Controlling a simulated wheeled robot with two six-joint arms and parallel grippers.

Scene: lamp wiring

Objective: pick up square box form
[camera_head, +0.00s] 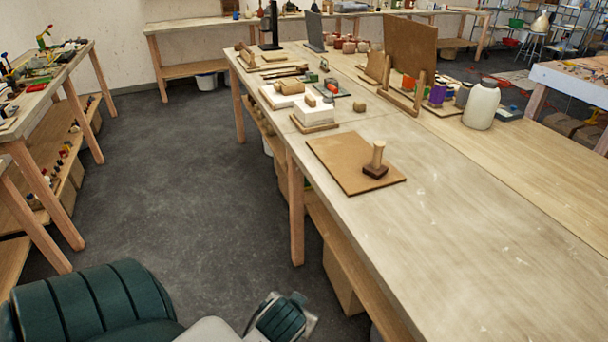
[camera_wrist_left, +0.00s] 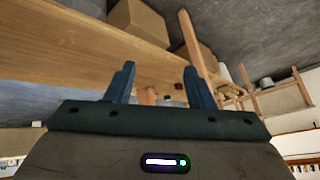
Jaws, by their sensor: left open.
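A square form with a dark square base and an upright pale wooden handle (camera_head: 375,162) stands on a thin brown board near the front of the long table. I take it to be the square box form. It does not show clearly in the left wrist view. My left gripper (camera_wrist_left: 158,86) is open, with two blue-grey fingers apart and nothing between them. In the head view, my left arm's teal wrist is low at the bottom, beside and below the table's left edge, well away from the form. My right gripper is not in view.
The brown board (camera_head: 335,160) lies on the long table (camera_head: 470,210), whose near right part is clear. White blocks (camera_head: 313,112), a white jar (camera_head: 481,104) and an upright board (camera_head: 410,50) stand farther back. Table legs and a lower shelf are close to my left arm.

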